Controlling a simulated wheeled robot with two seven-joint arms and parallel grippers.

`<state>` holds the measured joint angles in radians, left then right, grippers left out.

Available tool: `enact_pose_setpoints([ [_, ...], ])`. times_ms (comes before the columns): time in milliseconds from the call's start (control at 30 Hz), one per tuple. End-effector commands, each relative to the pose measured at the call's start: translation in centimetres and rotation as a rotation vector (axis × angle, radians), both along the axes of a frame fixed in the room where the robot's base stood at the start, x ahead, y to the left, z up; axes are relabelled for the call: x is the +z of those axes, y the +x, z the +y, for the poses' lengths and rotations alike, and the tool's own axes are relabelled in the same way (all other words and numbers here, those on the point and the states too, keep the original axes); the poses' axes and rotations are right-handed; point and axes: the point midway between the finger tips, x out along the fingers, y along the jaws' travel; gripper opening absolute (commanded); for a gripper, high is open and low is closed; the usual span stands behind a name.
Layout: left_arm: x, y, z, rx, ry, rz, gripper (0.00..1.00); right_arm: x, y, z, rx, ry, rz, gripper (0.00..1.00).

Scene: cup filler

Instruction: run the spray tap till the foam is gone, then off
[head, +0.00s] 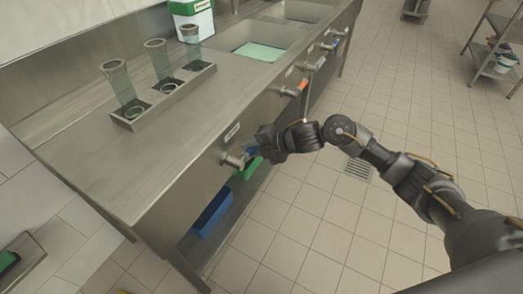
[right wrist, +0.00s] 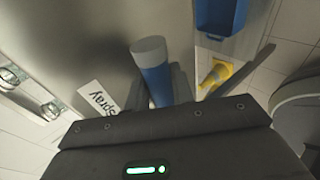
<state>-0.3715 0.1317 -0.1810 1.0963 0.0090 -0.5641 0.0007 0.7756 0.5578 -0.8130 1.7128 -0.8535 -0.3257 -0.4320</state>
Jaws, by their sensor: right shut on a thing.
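My right gripper (head: 262,142) is at the front face of the steel counter, shut on the blue handle of a tap (head: 234,161). No running water can be made out. My left gripper is not in view.
A metal rack (head: 140,122) with three tall greenish glass tubes stands on the counter. Further along the counter front are an orange-handled tap (head: 302,86) and another blue-handled one (head: 336,43). A blue bin (head: 211,213) sits under the counter. The tiled floor is open.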

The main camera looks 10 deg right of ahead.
Motion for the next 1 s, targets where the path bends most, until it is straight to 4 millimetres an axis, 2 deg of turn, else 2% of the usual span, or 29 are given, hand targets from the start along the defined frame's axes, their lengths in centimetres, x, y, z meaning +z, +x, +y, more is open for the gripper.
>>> enact_pose_setpoints([
  [133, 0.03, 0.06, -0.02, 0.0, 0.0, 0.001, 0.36, 0.12, 0.13, 0.61, 0.01, -0.011, -0.012, 0.0],
  [500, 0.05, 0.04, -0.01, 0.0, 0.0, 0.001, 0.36, 0.19, 0.14, 0.68, 0.011, -0.013, -0.016, 0.0],
  [533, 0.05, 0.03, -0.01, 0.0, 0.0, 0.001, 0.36, 0.2, 0.15, 0.68, 0.011, -0.013, -0.016, 0.27],
  [667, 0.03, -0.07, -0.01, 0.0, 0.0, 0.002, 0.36, 0.18, 0.11, 0.6, 0.01, -0.013, -0.016, 0.44],
  [1000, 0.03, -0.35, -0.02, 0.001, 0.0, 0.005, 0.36, 0.32, -0.03, 0.35, 0.009, -0.012, -0.014, 0.45],
])
